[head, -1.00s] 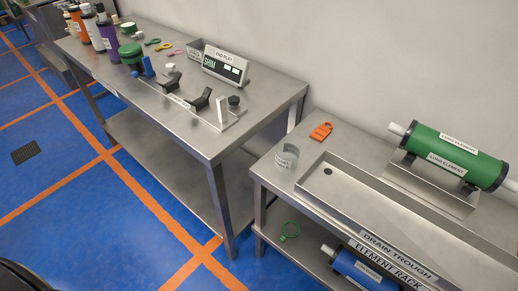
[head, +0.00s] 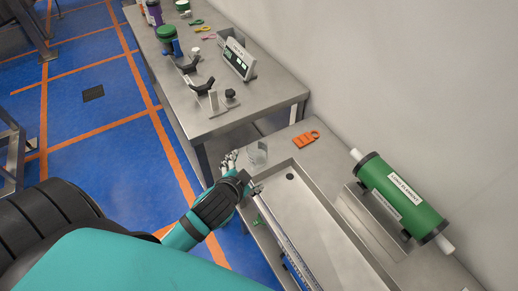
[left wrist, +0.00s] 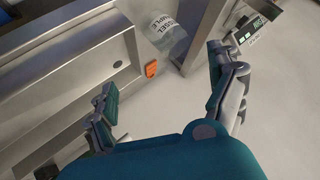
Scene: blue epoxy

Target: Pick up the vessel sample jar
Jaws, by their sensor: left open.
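The vessel sample jar (head: 257,154) is a clear, open cylinder with a printed label. It stands on the lower steel bench near its left end. In the left wrist view the jar (left wrist: 170,38) lies beyond and between my two spread fingers. My left gripper (head: 229,160) is open and empty, just left of the jar in the head view, with no contact that I can see. In the left wrist view the open left gripper (left wrist: 160,75) shows a finger on either side. My right gripper is not in view.
The drain trough (head: 345,228) has raised walls close to the jar. A green long element (head: 402,200) rests behind it. The taller bench (head: 215,122), holding a stand and a display, is beyond.

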